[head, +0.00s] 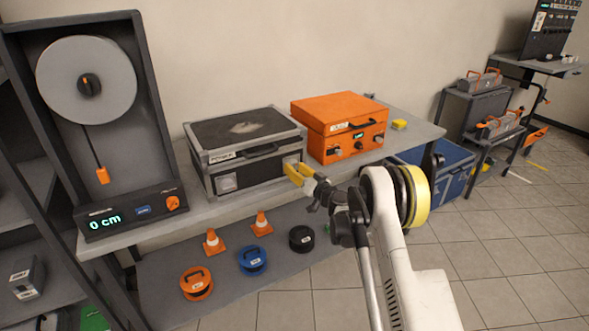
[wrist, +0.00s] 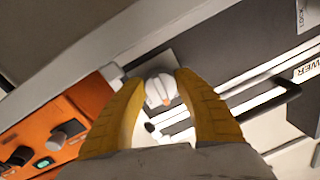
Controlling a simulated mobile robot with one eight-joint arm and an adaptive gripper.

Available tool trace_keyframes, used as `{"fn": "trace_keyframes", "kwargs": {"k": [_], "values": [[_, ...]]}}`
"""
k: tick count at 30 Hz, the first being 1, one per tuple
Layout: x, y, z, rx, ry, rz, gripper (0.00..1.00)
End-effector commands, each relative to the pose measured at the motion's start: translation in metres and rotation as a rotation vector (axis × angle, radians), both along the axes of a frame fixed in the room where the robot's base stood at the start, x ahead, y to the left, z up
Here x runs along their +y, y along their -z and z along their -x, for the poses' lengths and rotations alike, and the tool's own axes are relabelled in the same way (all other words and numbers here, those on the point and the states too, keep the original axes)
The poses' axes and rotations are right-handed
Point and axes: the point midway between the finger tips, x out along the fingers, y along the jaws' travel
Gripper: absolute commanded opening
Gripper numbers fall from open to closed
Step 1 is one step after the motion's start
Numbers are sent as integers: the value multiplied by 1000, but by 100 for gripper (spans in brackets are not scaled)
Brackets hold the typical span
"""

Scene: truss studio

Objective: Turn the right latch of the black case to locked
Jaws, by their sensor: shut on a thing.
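The black case (head: 245,140) with grey metal edges stands shut on the grey bench. Its left latch plate (head: 228,183) shows on the front; the right latch is mostly hidden behind my gripper in the head view. In the wrist view the right latch (wrist: 160,90) is a pale round knob with a raised bar and a small orange mark. My gripper (head: 292,172) is at the right end of the case's front. Its yellow fingers (wrist: 160,100) stand on both sides of the knob and are shut on it. The case handle (wrist: 265,105) is to the right in the wrist view.
An orange case (head: 342,125) with knobs stands close to the right of the black case. A yellow block (head: 399,124) lies beyond it. A spool station (head: 90,120) reading "0 cm" stands at left. Cones and reels sit on the lower shelf (head: 330,268).

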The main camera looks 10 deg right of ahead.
Motion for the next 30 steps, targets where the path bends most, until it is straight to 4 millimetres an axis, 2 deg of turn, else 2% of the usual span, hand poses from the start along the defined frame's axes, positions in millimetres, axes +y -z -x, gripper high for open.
{"fn": "trace_keyframes", "kwargs": {"k": [30], "values": [[3,-2,0,287,1,-887,7]]}}
